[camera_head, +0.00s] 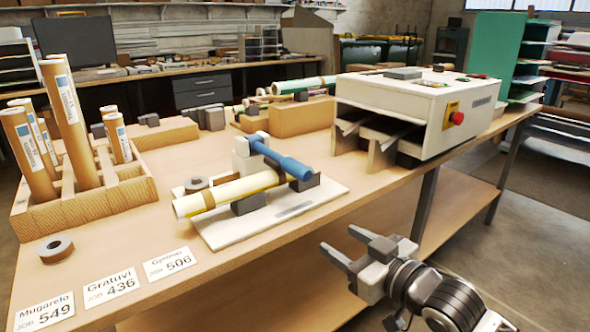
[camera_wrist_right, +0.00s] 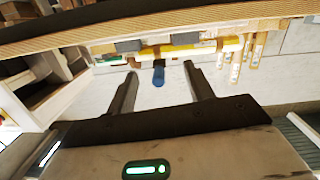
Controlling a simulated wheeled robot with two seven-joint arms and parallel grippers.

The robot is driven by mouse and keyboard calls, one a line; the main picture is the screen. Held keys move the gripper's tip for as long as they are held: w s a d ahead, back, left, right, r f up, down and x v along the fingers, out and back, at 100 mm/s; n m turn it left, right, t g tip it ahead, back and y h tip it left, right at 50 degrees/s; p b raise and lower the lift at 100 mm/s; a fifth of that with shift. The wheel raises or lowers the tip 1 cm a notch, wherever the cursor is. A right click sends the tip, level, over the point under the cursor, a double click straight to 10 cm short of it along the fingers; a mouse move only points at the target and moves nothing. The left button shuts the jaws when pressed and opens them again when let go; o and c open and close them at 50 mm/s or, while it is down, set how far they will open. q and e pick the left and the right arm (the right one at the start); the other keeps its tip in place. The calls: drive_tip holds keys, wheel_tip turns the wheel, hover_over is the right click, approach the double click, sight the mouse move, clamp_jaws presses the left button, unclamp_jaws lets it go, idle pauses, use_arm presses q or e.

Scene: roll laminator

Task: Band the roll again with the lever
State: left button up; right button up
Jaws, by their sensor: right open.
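A yellow-and-white roll (camera_head: 235,192) lies on grey supports on a white base plate (camera_head: 300,207) on the workbench. Brown bands show around the roll near its left part and towards its right end. A blue lever (camera_head: 280,158) on a light upright slants down to the right over the roll. The lever's blue end (camera_wrist_right: 158,75) and the roll (camera_wrist_right: 185,48) also show in the right wrist view. My right gripper (camera_head: 345,247) is open and empty, in front of the bench edge, below and to the right of the plate. My left gripper is not in view.
A tape roll (camera_head: 56,249) and label cards (camera_head: 107,286) lie at the front left. A wooden rack (camera_head: 90,200) holds several upright tubes. A white laminator (camera_head: 420,110) with a red button stands at the right. The bench edge lies between my right gripper and the plate.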

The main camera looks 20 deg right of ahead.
drive_tip(key=n+t, duration=0.1)
approach(296, 168)
drive_tip(key=shift+y, duration=0.4)
drive_tip(key=x, duration=0.3)
drive_tip(key=d+f+x, duration=0.1)
drive_tip(key=x, duration=0.2)
drive_tip(key=p+x, duration=0.1)
drive_tip(key=x, duration=0.3)
drive_tip(key=shift+w+d+f, duration=0.15)
drive_tip(key=shift+w+d, duration=0.05)
drive_tip(key=shift+w, duration=0.15)
drive_tip(key=shift+x, duration=0.75)
drive_tip(key=c, duration=1.1)
clamp_jaws()
